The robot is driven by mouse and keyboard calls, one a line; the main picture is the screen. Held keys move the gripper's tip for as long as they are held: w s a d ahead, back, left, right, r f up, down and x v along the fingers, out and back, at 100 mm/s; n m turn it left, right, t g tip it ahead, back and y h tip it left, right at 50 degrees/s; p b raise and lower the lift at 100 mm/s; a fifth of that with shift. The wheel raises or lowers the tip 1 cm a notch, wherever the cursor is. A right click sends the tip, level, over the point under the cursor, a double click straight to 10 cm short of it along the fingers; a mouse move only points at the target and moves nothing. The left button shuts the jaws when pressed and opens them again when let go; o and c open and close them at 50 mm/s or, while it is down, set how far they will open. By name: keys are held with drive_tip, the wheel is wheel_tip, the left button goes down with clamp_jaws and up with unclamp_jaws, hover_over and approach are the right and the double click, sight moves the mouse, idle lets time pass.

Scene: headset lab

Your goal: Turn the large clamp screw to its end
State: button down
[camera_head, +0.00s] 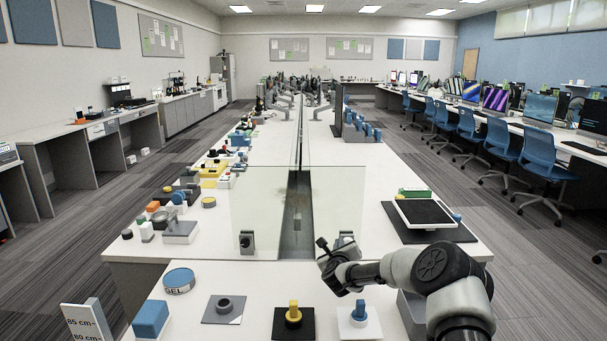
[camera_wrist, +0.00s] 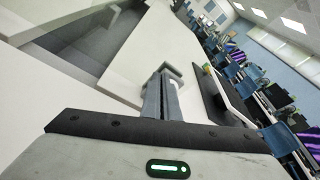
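My gripper (camera_wrist: 168,88) is raised over the far edge of the front table, near the right glass panel. In the wrist view its two grey fingers stand side by side at the middle of the hand, shut, with nothing visible between them. In the head view my gripper (camera_head: 322,250) shows dark and small. A grey clamp with a dark round part (camera_head: 247,242) stands at the foot of the left glass panel. A second grey clamp (camera_head: 345,238) is at the right panel, partly hidden behind my gripper. I cannot tell which holds the large screw.
On the front table are a blue block (camera_head: 150,319), a blue-topped round tin (camera_head: 179,281), a grey knob plate (camera_head: 223,308), a yellow knob on a black plate (camera_head: 293,316) and a blue-and-yellow knob on a white plate (camera_head: 359,318). A black-topped tray (camera_head: 426,213) lies right.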

sight(349, 240)
drive_tip(key=shift+w+r, duration=0.2)
drive_tip(key=shift+w, duration=0.25)
drive_tip(key=shift+d, duration=0.1)
drive_tip(key=shift+s+d+f+b, duration=0.15)
drive_tip(key=shift+d+f+b, duration=0.1)
drive_tip(key=shift+f+b, duration=0.2)
drive_tip(key=shift+s+d+r+b, duration=0.1)
drive_tip(key=shift+d+r+b, duration=0.2)
drive_tip(key=shift+d+b, duration=0.85)
drive_tip(key=shift+d+r+b, duration=0.25)
drive_tip(key=shift+r+b, duration=0.05)
drive_tip(key=shift+b, duration=1.6)
drive_tip(key=shift+a+r, duration=0.25)
drive_tip(key=shift+r, duration=0.1)
drive_tip(key=shift+s, duration=0.1)
drive_tip(key=shift+d+f+b+v, duration=0.15)
drive_tip(key=shift+v, duration=1.25)
drive_tip(key=shift+d+f+b+v, duration=0.15)
drive_tip(key=shift+v, duration=1.25)
drive_tip(key=shift+s+d, duration=0.1)
